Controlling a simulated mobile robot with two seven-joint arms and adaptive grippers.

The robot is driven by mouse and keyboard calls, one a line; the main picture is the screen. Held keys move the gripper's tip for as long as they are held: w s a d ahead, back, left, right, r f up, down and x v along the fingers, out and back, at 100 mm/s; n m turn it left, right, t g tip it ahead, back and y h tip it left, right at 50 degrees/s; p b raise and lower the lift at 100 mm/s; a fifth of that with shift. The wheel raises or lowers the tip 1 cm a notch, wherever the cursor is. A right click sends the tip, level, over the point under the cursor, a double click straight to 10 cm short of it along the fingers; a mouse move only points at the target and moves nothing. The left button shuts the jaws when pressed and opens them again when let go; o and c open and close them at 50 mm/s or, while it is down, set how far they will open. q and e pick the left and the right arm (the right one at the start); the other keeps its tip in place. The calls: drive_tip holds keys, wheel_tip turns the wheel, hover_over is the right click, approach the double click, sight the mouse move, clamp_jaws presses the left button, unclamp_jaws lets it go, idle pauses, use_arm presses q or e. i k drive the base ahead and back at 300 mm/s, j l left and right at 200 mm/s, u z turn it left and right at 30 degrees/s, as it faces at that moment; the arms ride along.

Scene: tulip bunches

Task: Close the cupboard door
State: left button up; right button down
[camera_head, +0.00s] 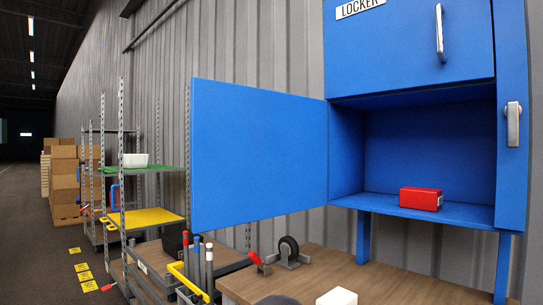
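The blue cupboard (410,150) is mounted at the right against the grey corrugated wall. Its blue door (260,155) stands wide open, swung out to the left of the compartment, with its inner face bare. The open compartment shows a red box (421,199) lying on its floor. Above it is a closed blue panel with a LOCKER label (359,8) and a silver handle (440,33). Another silver handle (513,124) is on the blue part at the right edge. Neither of my grippers is in view.
Shelving with a yellow shelf (145,217) and stacked cartons (65,180) stand farther left.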

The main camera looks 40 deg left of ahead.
sight(256, 154)
drive_tip(key=k+j, duration=0.1)
drive_tip(key=j, duration=0.25)
drive_tip(key=j+z, duration=0.15)
drive_tip(key=j, duration=0.25)
drive_tip(key=k+j, duration=0.15)
drive_tip(key=j, duration=0.2)
drive_tip(key=k+j+z, duration=0.1)
drive_tip(key=j, duration=0.25)
drive_tip(key=j+z, duration=0.15)
drive_tip(key=j, duration=0.55)
drive_tip(key=k+j+z, duration=0.1)
drive_tip(key=j, duration=0.65)
drive_tip(key=i+j+z, duration=0.1)
drive_tip(key=j, duration=0.35)
drive_tip(key=i+j+z, duration=0.1)
drive_tip(key=j, duration=0.4)
